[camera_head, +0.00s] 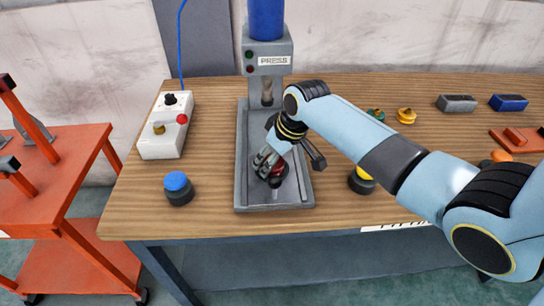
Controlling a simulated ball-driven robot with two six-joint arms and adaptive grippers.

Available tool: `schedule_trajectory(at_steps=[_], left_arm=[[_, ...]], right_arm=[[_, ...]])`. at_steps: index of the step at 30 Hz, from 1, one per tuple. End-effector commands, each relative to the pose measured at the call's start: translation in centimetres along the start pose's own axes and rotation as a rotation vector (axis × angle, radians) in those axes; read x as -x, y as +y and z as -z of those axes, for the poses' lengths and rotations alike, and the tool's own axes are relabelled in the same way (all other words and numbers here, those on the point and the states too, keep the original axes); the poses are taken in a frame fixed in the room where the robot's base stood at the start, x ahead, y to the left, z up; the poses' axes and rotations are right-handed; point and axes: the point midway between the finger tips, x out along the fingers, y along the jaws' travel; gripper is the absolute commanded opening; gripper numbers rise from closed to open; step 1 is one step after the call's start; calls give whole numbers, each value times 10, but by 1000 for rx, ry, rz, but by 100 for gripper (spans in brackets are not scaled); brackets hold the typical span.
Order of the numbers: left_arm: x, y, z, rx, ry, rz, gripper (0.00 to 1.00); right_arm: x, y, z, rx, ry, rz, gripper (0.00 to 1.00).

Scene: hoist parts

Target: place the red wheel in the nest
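The red wheel (280,172) is on or just above the base of the press, partly hidden by my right gripper. My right gripper (270,170) reaches in from the right, pointing down at the wheel. Its grey fingers are beside and in front of the wheel; I cannot tell whether they grip it. The nest is mostly hidden at this spot; a small light metal part (275,195) shows just below the wheel on the grey press base (242,190). I cannot tell whether the wheel is seated. My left gripper is not in view.
The press head (268,60) stands above my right gripper. Grey (457,103) and blue (508,102) blocks lie at the back right.

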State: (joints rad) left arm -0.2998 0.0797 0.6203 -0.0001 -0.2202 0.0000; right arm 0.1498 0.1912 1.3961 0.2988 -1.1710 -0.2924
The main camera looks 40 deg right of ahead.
Motion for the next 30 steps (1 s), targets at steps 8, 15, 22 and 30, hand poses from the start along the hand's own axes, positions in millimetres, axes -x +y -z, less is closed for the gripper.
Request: schedule_trajectory(at_steps=[8,15,22,30], left_arm=[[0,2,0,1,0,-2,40],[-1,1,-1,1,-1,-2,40],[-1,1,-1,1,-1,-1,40],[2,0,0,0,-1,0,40]], right_arm=[[0,0,1,0,4,-1,0],[-3,0,-1,0,1,0,77],[-3,0,-1,-1,1,0,80],[19,1,1,0,4,-2,80]])
